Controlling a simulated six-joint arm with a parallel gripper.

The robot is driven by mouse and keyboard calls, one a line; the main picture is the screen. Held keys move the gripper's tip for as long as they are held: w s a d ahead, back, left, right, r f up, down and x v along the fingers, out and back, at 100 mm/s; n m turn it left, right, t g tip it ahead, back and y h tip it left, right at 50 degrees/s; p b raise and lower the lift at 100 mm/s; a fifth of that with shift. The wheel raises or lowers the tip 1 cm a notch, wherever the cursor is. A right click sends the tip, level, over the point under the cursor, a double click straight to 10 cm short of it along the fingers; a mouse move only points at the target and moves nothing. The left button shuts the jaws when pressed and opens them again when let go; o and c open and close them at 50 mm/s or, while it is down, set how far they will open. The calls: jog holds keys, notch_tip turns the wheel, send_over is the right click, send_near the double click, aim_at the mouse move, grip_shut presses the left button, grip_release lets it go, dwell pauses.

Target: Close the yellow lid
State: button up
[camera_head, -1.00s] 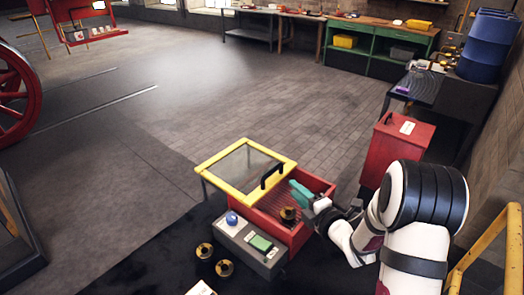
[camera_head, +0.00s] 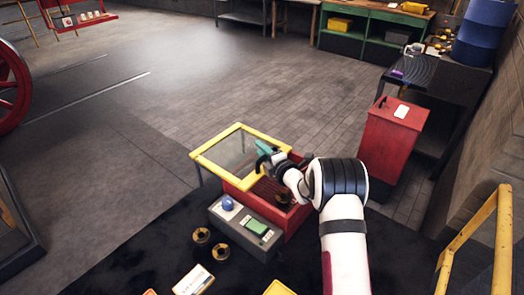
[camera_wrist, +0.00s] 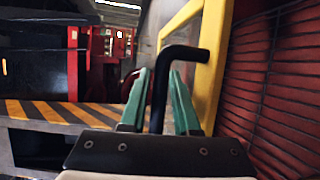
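The yellow lid (camera_head: 214,171), a yellow frame with a clear pane, is raised at the left side of the red box (camera_head: 297,222). The box's inside shows. The lid's black handle (camera_wrist: 190,53) is large in the wrist view, with the yellow frame (camera_wrist: 211,75) behind it. My gripper (camera_wrist: 160,72) has its green fingers apart, one on each side of the handle. A gap shows beside the handle, so it does not look clamped. In the head view my gripper (camera_head: 264,149) is at the lid's right edge, and my wrist partly hides the handle and box.
A grey control box (camera_head: 246,228) with a blue knob and green screen stands at the red box's front. Brass rings (camera_head: 201,236) lie on the dark surface. A red cabinet (camera_head: 392,140) stands at right, and a yellow railing (camera_head: 500,235) at lower right. The floor beyond is clear.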

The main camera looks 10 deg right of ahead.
grip_shut()
dwell(1.4)
